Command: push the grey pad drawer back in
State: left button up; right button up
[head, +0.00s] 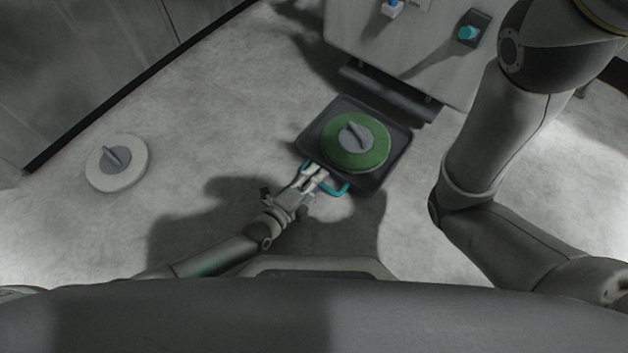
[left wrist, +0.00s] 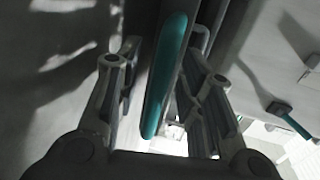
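The dark grey pad drawer (head: 398,152) stands pulled out from the front of the machine in the head view. A green round pad (head: 372,159) with a grey grip on top lies in it. The drawer's teal handle (head: 338,191) is on its near side. My left gripper (head: 314,173) is at the left part of this handle. In the left wrist view the teal handle (left wrist: 168,75) passes between the spread fingers of my left gripper (left wrist: 163,95), with a gap on the left finger's side. My right gripper is out of view.
A white round disc (head: 115,175) with a grey grip lies on the floor at left. The floor between is clear. My right arm fills the right side.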

pick_arm(q)
grip_shut()
dwell(0.3)
jog(key=shift+w+d, duration=0.1)
